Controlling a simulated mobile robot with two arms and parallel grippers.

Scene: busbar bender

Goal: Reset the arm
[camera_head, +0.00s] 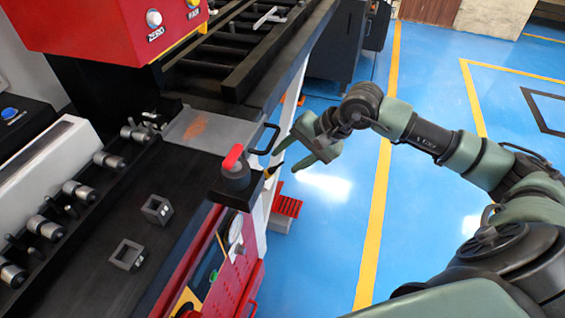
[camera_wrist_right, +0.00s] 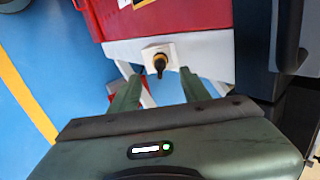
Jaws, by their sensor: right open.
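My right arm (camera_head: 430,135) reaches in from the right over the blue floor, bent at the elbow. Its gripper (camera_head: 284,161) is open and empty, with its green fingers pointing left toward the front edge of the machine. In the right wrist view the two fingers (camera_wrist_right: 159,74) are spread apart. A dark knob with a yellowish ring on a white square plate (camera_wrist_right: 159,58) shows beyond and between them, apart from both. My left gripper is not in view.
The red-and-black bending machine (camera_head: 110,265) fills the left side. A red-topped lever (camera_head: 234,165) stands at its front edge, near my right gripper. A black handle (camera_head: 268,138) sticks out close by. Blue floor (camera_head: 335,245) with yellow lines is open to the right.

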